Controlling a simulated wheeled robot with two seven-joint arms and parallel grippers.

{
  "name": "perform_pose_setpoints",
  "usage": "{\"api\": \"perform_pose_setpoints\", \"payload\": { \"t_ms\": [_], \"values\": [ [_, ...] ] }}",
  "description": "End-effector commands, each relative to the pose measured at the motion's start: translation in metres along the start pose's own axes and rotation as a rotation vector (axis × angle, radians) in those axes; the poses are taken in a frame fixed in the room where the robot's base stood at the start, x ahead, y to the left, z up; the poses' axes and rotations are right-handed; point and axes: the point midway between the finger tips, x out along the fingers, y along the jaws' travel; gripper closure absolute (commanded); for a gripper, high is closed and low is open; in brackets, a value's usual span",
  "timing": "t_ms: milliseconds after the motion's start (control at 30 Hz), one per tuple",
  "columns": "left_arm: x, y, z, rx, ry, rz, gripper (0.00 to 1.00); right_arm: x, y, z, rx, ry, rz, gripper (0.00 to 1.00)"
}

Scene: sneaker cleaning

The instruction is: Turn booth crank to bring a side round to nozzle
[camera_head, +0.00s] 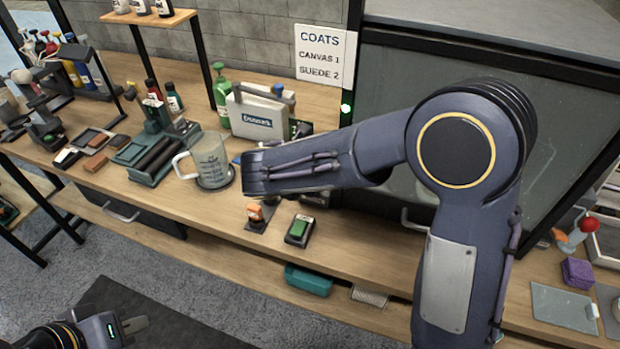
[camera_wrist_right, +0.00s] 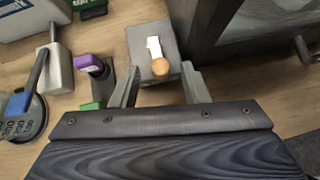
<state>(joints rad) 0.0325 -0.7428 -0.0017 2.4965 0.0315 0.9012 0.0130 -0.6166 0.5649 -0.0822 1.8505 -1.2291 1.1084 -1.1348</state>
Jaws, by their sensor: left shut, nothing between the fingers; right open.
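In the right wrist view, the crank's round wooden knob (camera_wrist_right: 161,68) stands on a pale arm over a grey box (camera_wrist_right: 150,38). My right gripper (camera_wrist_right: 160,74) is open, with one finger on each side of the knob; I cannot tell whether either finger touches it. In the head view, my right arm covers the crank and the right gripper's fingers. The booth (camera_head: 545,130), dark-framed with a glass front, stands behind that arm; I cannot make out a shoe inside. My left gripper (camera_head: 136,324) is shut and empty at the lower left, away from the bench.
Left of the crank box are a purple-topped knob (camera_wrist_right: 88,63) and a blue-handled lever (camera_wrist_right: 38,70). A coats sign (camera_head: 321,57) hangs behind.

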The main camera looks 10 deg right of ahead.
Motion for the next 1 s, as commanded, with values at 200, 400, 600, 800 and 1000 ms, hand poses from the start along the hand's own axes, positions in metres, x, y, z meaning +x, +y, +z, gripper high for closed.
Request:
{"api": "perform_pose_setpoints", "payload": {
  "t_ms": [200,400,600,800,1000],
  "values": [
    [0.000,0.000,0.000,0.000,0.000,0.000,1.00,0.028,-0.001,-0.001,0.001,0.002,-0.002,0.59],
    [0.000,0.000,0.000,0.000,0.000,0.000,1.00,0.035,0.000,0.000,0.002,0.002,0.000,0.59],
    [0.000,0.000,0.000,0.000,0.000,0.000,1.00,0.035,0.000,0.000,0.002,0.002,0.001,0.63],
    [0.000,0.000,0.000,0.000,0.000,0.000,1.00,0.035,0.000,0.000,0.003,0.002,0.000,0.89],
    [0.000,0.000,0.000,0.000,0.000,0.000,1.00,0.035,0.000,0.000,0.003,0.002,0.000,1.00]
  ]
}}
